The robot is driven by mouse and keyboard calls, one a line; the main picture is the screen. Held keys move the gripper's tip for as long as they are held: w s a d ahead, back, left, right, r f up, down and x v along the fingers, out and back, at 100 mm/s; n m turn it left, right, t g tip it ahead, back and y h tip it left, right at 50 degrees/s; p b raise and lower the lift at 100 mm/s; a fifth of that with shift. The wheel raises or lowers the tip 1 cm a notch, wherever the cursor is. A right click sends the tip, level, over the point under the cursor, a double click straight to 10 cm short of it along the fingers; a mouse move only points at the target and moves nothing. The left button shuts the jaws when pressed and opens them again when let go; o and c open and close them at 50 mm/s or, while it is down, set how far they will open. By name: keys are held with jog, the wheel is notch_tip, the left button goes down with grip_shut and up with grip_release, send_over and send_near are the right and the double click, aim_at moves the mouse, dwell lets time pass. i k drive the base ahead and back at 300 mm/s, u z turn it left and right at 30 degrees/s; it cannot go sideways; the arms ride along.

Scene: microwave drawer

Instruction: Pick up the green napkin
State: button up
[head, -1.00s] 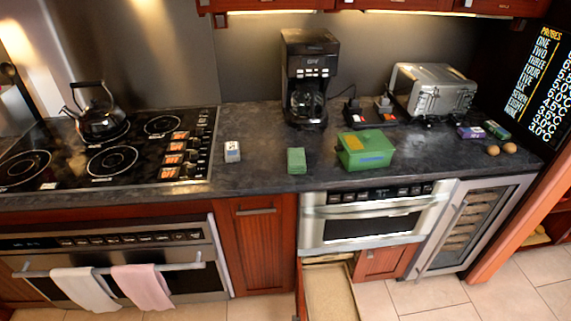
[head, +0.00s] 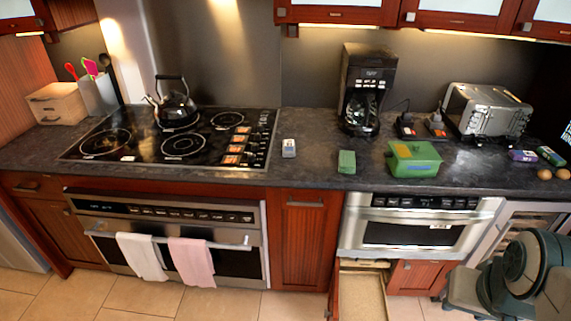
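A small green folded block, which looks like the green napkin (head: 347,162), lies on the dark counter between the cooktop and a green box, near the counter's front edge. Nothing touches it. Part of my arm shows at the lower right of the head view, in front of the lower cabinets and well away from the napkin. My gripper's fingers do not show.
The green box (head: 415,160) stands right of the napkin, below the coffee maker (head: 364,85). A small white item (head: 289,148) stands to its left, beside the cooktop (head: 180,140). Below, an open drawer (head: 361,295) juts out under the microwave drawer (head: 415,228).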

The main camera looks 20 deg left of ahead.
aim_at(347, 158)
jog(key=u, duration=0.65)
jog(key=i, duration=1)
jog(key=z, duration=0.05)
